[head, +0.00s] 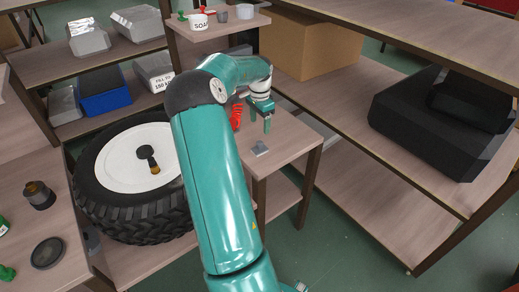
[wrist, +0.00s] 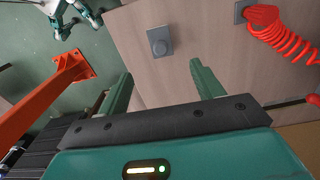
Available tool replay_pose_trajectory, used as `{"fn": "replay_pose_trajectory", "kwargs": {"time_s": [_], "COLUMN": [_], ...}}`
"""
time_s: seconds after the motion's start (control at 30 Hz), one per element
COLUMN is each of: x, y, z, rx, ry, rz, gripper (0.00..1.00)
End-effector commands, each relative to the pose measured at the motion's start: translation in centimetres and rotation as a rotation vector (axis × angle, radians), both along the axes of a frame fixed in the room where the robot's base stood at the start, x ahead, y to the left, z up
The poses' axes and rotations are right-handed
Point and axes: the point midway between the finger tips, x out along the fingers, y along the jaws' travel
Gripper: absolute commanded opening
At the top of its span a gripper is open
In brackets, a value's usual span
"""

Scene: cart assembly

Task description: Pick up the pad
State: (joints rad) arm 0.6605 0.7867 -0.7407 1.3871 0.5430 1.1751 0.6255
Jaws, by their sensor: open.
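A small grey pad (head: 260,148) lies on the wooden top of the small stand, close to its front edge. In the wrist view the pad (wrist: 160,42) is a grey rectangle with a round raised part, flat on the wood. My gripper (head: 260,118) is open and empty above the stand, apart from the pad and behind it in the head view. In the wrist view the two green fingers of my gripper (wrist: 160,70) are spread wide, and the pad shows beyond their tips, between them. Nothing covers the pad.
A red coiled item (head: 236,117) stands on the same top beside my gripper; it also shows in the wrist view (wrist: 285,35). A large tyre (head: 135,215) lies left of my arm. A shelf with a cardboard box (head: 310,45) and black cases (head: 430,125) is at right.

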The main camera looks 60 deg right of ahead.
Motion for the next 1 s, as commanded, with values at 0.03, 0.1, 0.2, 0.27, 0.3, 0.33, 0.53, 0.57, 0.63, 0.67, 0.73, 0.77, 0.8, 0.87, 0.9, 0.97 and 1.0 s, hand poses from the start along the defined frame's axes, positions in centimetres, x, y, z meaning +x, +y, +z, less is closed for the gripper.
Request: {"fn": "replay_pose_trajectory", "kwargs": {"time_s": [0.03,0.1,0.2,0.27,0.3,0.33,0.53,0.57,0.63,0.67,0.73,0.77,0.8,0.87,0.9,0.97,1.0], "x": [0.0,0.1,0.2,0.2,0.2,0.2,0.1,0.1,0.1,0.1,0.0,0.0,0.1,0.1,0.1,0.1,0.1], "y": [0.1,0.2,0.2,0.2,0.2,0.2,0.2,0.1,0.1,0.1,0.0,0.0,0.0,0.0,0.0,-0.1,-0.1], "z": [-1.1,-2.5,-4.5,-5.5,-6.0,-6.4,-7.6,-7.9,-8.8,-9.3,-10.4,-10.9,-11.4,-12.0,-12.2,-12.3,-12.3], "rx": [0.003,0.005,0.004,0.003,0.003,0.004,0.001,0.002,0.003,0.003,0.002,0.003,0.003,0.002,0.000,0.000,0.000], "ry": [0.002,0.003,0.001,0.002,0.001,0.000,0.000,0.001,0.001,0.002,0.002,0.001,0.001,-0.001,-0.001,-0.002,-0.002], "rz": [0.001,0.003,0.004,0.005,0.005,0.005,0.005,0.005,0.005,0.005,0.005,0.004,0.005,0.006,0.006,0.006,0.006], "gripper": [0.66,0.66,0.66,0.66,0.66,0.66,0.66,0.66,0.66,0.66,0.66,0.66,0.66,0.66,0.66,0.66,0.66]}}
